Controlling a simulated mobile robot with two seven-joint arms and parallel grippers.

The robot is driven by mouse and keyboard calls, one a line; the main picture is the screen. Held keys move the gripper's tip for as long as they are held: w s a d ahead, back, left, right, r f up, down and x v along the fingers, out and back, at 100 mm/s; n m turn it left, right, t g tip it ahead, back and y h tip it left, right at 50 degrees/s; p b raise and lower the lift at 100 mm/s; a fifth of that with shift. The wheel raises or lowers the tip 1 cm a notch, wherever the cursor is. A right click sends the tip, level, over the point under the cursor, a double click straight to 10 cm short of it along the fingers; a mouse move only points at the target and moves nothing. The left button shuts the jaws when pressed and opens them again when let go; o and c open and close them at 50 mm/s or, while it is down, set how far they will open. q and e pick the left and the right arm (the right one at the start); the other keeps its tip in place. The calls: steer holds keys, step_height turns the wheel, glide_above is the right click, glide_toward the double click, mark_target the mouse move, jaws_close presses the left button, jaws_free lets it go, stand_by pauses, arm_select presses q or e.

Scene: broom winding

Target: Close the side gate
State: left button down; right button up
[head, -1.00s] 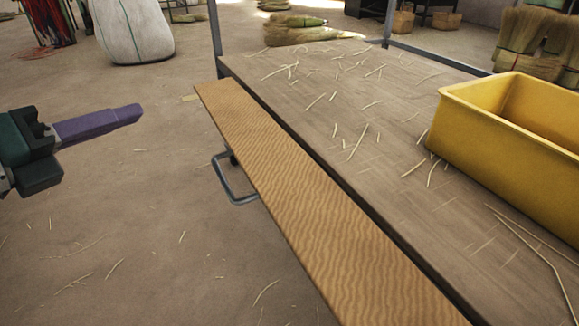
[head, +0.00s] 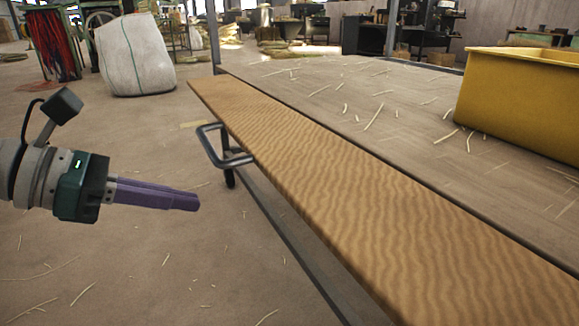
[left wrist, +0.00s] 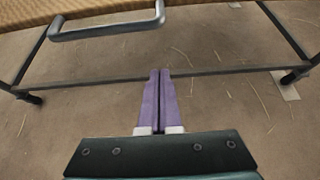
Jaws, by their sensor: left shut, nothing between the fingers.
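The side gate appears to be the long wavy-grained wooden panel (head: 300,160), lying flat along the near side of the wooden platform (head: 420,130), with a dark gap between them. A grey metal U-shaped handle (head: 222,150) sticks out from the panel's left edge. The handle also shows at the top of the left wrist view (left wrist: 108,30), with the panel edge (left wrist: 60,8) behind it. My left gripper (head: 198,201) has purple fingers, shut and empty. It is left of and below the handle in the head view, apart from it. My right gripper is not in view.
A yellow bin (head: 520,105) stands on the platform among loose straws. A dark metal rail (left wrist: 200,72) runs low under the panel. A white sack (head: 135,55) stands farther back. The floor on the left is open, with scattered straw.

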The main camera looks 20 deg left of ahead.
arm_select(q)
steer(key=shift+w+d+r, duration=1.05)
steer(key=shift+w+r, duration=0.2)
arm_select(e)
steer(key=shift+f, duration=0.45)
